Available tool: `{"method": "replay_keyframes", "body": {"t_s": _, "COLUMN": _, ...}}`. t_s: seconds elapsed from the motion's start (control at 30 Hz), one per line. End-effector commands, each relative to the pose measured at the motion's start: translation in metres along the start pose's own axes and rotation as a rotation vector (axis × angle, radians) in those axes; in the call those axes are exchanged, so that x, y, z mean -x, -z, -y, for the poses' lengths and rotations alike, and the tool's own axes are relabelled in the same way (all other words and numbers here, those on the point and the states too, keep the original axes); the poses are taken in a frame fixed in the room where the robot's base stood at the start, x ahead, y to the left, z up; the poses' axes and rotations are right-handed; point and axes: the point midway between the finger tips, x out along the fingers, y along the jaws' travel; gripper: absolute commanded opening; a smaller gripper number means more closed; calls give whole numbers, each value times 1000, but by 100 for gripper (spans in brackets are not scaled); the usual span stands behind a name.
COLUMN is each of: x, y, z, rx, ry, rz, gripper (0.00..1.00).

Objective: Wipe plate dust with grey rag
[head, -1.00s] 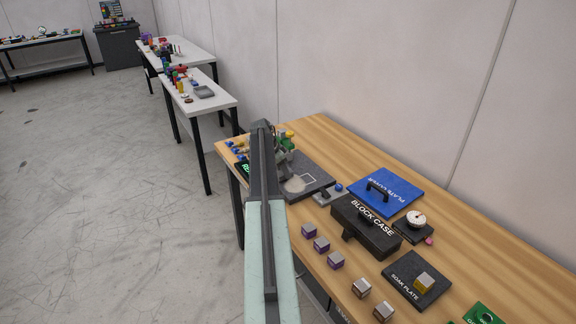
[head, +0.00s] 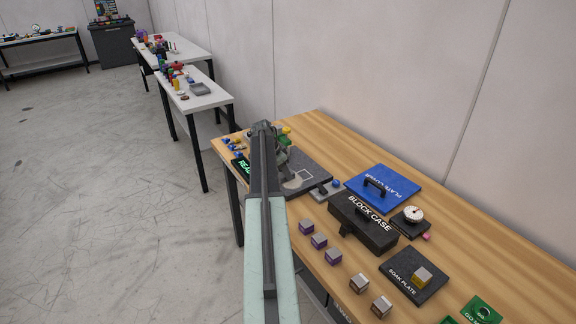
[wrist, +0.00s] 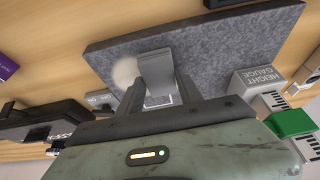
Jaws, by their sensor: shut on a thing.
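The dark grey granite plate (head: 318,172) lies on the wooden bench, and its speckled top fills much of the wrist view (wrist: 215,50). A pale round dust patch (wrist: 125,71) is on it, beside the grey rag (wrist: 156,68). My gripper (wrist: 160,92) is shut on the rag, which sticks out past the fingers over the plate. I cannot tell whether the rag touches the plate. In the head view my gripper (head: 283,158) is over the plate's left part, partly hidden by my arm; the dust patch (head: 293,182) shows beside it.
The block case (head: 362,224), blue plate cover (head: 383,187), dial gauge (head: 412,216) and soak plate (head: 412,278) stand to the right. Several purple-sided blocks (head: 318,241) line the front edge. The height gauge block (wrist: 258,80) and a green block (wrist: 290,122) are near the plate.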

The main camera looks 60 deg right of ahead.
Motion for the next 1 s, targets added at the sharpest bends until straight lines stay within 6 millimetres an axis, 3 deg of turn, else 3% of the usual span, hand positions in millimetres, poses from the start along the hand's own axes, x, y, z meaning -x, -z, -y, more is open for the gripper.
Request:
{"method": "replay_keyframes", "body": {"t_s": 0.3, "x": -2, "y": -2, "z": -30, "rx": 0, "ry": 0, "rz": 0, "gripper": 10}}
{"method": "replay_keyframes", "body": {"t_s": 0.57, "x": -2, "y": -1, "z": -35, "rx": -1, "ry": -1, "rz": 1, "gripper": 10}}
{"method": "replay_keyframes", "body": {"t_s": 0.83, "x": -1, "y": -1, "z": -61, "rx": -1, "ry": -1, "rz": 0, "gripper": 10}}
{"method": "replay_keyframes", "body": {"t_s": 1.0, "x": -1, "y": 0, "z": -66, "rx": 0, "ry": 0, "rz": 0, "gripper": 10}}
